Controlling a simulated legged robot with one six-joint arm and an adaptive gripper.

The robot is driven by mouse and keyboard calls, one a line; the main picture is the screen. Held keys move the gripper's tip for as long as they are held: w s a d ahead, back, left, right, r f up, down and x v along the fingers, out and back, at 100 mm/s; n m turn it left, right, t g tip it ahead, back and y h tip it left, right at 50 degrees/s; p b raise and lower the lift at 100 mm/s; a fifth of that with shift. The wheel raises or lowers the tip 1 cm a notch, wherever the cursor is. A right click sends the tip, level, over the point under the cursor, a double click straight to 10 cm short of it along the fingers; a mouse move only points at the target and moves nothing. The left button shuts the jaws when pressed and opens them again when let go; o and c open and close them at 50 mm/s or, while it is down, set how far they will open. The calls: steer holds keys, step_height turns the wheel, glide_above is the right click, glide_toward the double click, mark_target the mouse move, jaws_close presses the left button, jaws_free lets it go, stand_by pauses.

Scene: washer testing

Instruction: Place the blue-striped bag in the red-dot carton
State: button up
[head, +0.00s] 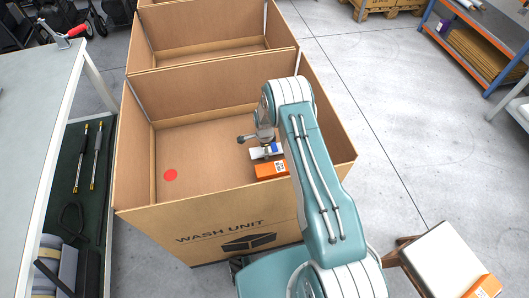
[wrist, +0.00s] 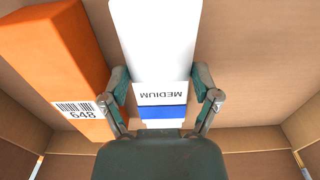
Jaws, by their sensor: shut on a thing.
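The blue-striped bag (wrist: 155,45) is white with a blue band and the word MEDIUM. It lies between the two fingers of my gripper (wrist: 161,80), which is shut on it in the wrist view. In the head view, my gripper (head: 266,145) reaches inside the red-dot carton (head: 205,222), and the bag (head: 259,154) shows partly under it, inside the walls. The carton is open, with a red dot (head: 170,175) inside at the left. Whether the bag touches the carton floor cannot be told.
An orange package (head: 271,170) with a label sits in the carton beside the bag; it shows at left in the wrist view (wrist: 55,50). Another open carton (head: 205,45) stands behind. A workbench (head: 35,120) is at left. A white-topped stand (head: 440,262) with an orange item is at right.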

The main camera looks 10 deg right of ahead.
step_height(320, 180, down, 2)
steer(key=o, duration=1.1)
steer(key=shift+c, duration=0.2)
